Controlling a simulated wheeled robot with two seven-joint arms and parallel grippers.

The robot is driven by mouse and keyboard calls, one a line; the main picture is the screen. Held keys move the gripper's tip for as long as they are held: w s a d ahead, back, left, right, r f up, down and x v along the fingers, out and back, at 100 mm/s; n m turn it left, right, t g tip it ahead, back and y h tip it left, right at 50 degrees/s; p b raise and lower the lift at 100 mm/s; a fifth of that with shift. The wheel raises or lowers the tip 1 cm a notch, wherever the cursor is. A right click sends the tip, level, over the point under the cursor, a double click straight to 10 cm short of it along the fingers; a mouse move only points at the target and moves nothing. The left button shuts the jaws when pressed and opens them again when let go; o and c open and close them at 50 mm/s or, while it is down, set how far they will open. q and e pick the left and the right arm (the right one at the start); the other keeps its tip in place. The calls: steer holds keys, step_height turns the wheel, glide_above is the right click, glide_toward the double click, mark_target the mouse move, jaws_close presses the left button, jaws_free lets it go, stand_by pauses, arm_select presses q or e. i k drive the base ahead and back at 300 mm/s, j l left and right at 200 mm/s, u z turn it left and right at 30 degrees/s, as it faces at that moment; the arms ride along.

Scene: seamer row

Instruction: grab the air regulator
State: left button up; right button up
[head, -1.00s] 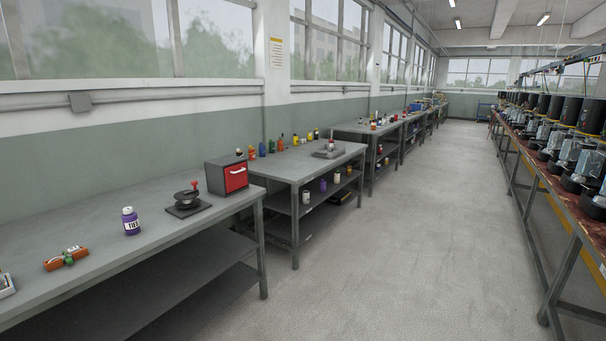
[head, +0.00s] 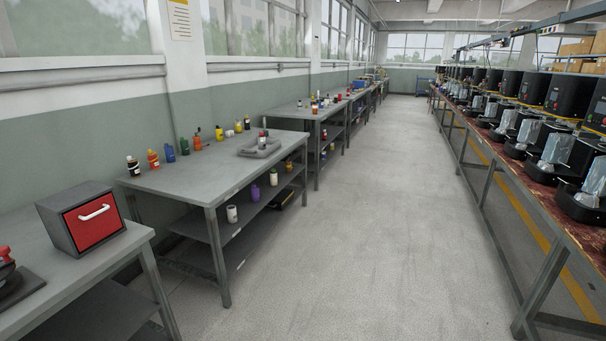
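I cannot make out an air regulator for certain in the head view. A middle grey table (head: 190,183) on the left holds a row of small bottles along the wall side, among them a dark one (head: 133,166), an orange-red one (head: 153,160) and a blue one (head: 170,154). A grey tray (head: 259,151) stands near its far end with a small bottle-like item (head: 262,139) at it; other contents are too small to tell. Neither of my grippers shows in the view.
A grey box with a red front (head: 93,221) sits on the nearest table (head: 75,278) at left. A long bench of black machines (head: 575,122) runs along the right. The grey floor aisle (head: 375,220) between is clear.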

mark_target(261, 140)
steer(key=i, duration=3.1)
